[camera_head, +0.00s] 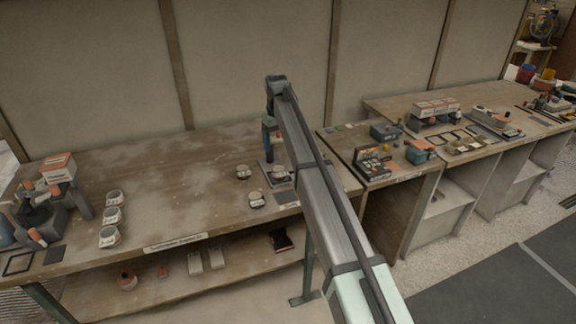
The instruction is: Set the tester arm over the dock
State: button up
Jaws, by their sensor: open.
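My gripper (269,152) hangs down from the end of my arm, over the right part of the near-left workbench (160,172). It is open, and its fingertips are small and partly hidden by my arm. Below it lies a dark flat plate (264,180) with a small pale round-topped unit (280,174) at its right. Two similar units stand to the left (243,172) and in front (257,200). A dark square pad (287,197) lies at the front edge. I cannot tell which of these parts is the tester arm or the dock.
Three white cups or gauges (113,215) stand in a row at the left, beside a dark grey device (45,212) and an orange-white box (58,167). The bench middle is clear. A second bench (352,140) at the right holds a tool box (373,164) and several small parts.

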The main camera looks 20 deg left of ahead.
jog(key=shift+c, duration=0.6)
jog(key=shift+w+d+r, duration=0.15)
jog(key=shift+w+r, duration=0.05)
jog(key=shift+r, duration=0.15)
jog(key=shift+c, duration=0.7)
jog(key=w+r, duration=0.2)
jog(key=w+a+r, duration=0.1)
jog(key=r, duration=0.1)
jog(key=w+a+r, duration=0.1)
jog(key=w+r, duration=0.1)
jog(key=shift+w+a+r, duration=0.2)
jog(key=shift+w+r, duration=0.15)
jog(key=c, duration=0.3)
jog(key=w+a+r+m, duration=0.2)
jog(key=w+a+r, duration=0.1)
jog(key=w+r, duration=0.2)
jog(key=shift+c, duration=0.2)
jog(key=f, duration=0.4)
jog(key=f+m, duration=0.1)
jog(key=f, duration=0.4)
jog(key=f+m, duration=0.1)
jog(key=f, duration=0.4)
jog(key=shift+s+d, duration=0.2)
jog(key=shift+s, duration=0.15)
grip_shut()
